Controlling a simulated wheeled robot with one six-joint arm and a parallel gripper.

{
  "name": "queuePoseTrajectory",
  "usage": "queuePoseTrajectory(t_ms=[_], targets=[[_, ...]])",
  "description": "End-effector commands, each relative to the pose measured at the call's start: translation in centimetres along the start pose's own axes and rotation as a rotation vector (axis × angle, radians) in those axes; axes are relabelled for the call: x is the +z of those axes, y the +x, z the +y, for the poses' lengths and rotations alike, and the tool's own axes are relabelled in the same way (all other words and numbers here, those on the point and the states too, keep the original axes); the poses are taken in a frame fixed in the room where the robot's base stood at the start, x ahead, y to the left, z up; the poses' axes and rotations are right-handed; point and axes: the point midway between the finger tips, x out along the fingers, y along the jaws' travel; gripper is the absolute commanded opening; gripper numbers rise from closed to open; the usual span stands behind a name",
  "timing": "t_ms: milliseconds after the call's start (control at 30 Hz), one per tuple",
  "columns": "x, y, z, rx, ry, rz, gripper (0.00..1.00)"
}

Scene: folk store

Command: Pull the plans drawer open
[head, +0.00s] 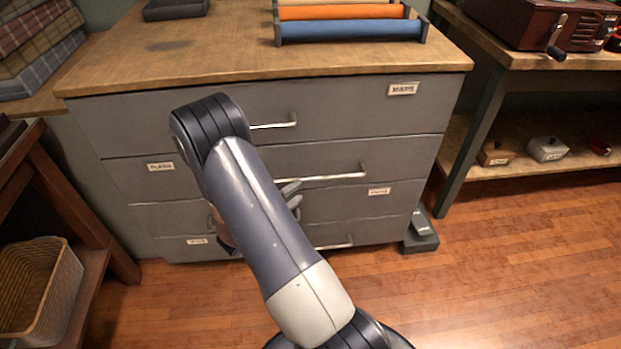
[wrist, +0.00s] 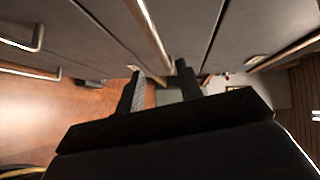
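The plans drawer (head: 230,175) is the second one down in a grey chest, with a small label (head: 160,166) at its left. Its front looks flush with the chest. Its long metal handle (head: 345,176) is partly hidden by my arm. My gripper (head: 292,196) is at the drawer fronts, by the left visible part of this handle. In the wrist view, the two fingers of my gripper (wrist: 162,80) are apart with nothing gripped. A metal handle bar (wrist: 152,30) ends just ahead of the fingertips, between them in the picture. I cannot tell whether they touch it.
The maps drawer (head: 330,108) is above, with its own handle (head: 285,124). A lower handle (head: 335,246) is near the floor. A small grey object (head: 421,238) is on the floor at the chest's right corner. A basket (head: 40,290) is at left. Floor at right is clear.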

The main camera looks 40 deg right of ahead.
Motion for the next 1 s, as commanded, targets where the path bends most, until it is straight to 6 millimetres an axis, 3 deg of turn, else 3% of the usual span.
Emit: queuePoseTrajectory(t_ms=[500,700,1000], targets=[[-0.1,8.4,0.1,0.002,0.005,0.004,0.35],[-0.1,9.6,0.0,0.001,0.003,0.003,0.35],[-0.1,9.6,0.0,0.001,0.003,0.002,0.33]])
